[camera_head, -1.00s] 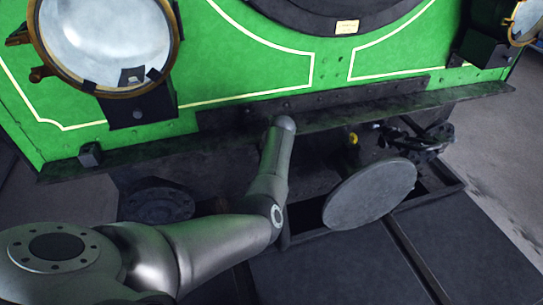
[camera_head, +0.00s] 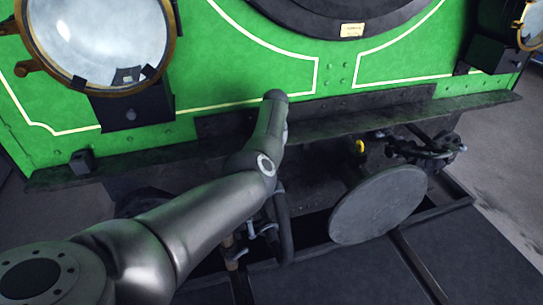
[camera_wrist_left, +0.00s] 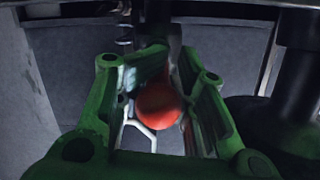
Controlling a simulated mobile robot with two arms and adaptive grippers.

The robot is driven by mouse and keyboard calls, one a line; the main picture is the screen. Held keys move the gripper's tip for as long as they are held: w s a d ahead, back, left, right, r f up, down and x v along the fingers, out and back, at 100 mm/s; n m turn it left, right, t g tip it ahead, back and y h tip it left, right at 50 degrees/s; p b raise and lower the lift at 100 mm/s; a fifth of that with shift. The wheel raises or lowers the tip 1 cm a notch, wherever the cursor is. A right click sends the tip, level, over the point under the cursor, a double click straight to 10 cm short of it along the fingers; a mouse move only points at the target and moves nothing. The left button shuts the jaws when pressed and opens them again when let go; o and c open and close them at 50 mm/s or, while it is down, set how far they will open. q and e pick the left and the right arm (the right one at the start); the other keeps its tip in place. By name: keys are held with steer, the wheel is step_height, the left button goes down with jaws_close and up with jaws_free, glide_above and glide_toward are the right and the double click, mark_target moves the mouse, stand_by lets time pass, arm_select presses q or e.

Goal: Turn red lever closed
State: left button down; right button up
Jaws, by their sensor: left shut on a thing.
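The red lever's round red knob (camera_wrist_left: 158,104) shows in the left wrist view, between the two green fingers of my left gripper (camera_wrist_left: 160,110). The fingers are closed around the knob. Most of the lever beyond the knob is hidden by the fingers. In the head view my left arm reaches in from the lower left to the front beam of the tram. My left gripper and the red lever cannot be made out there. My right gripper is in neither view.
The green tram front (camera_head: 240,60) rises behind a dark ledge (camera_head: 370,126). A round grey buffer disc (camera_head: 379,205) stands out to the right of my arm. A large lamp (camera_head: 95,42) is at upper left. Hoses and pipes (camera_head: 283,225) hang below the ledge.

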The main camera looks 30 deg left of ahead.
arm_select(q)
steer(key=shift+w+a+r, duration=0.2)
steer(key=shift+a+r, duration=0.2)
steer(key=shift+r, duration=0.05)
stand_by(0.4)
steer(key=c, duration=1.6)
jaws_free()
steer(key=shift+o, duration=1.3)
steer(key=shift+s+d, duration=0.2)
steer(key=shift+s, duration=0.1)
steer(key=shift+w+f, duration=0.1)
steer(key=shift+d+r, duration=0.15)
steer(key=shift+r, duration=0.3)
steer(key=v, duration=1.1)
steer(key=shift+r, duration=0.2)
steer(key=shift+a, duration=0.2)
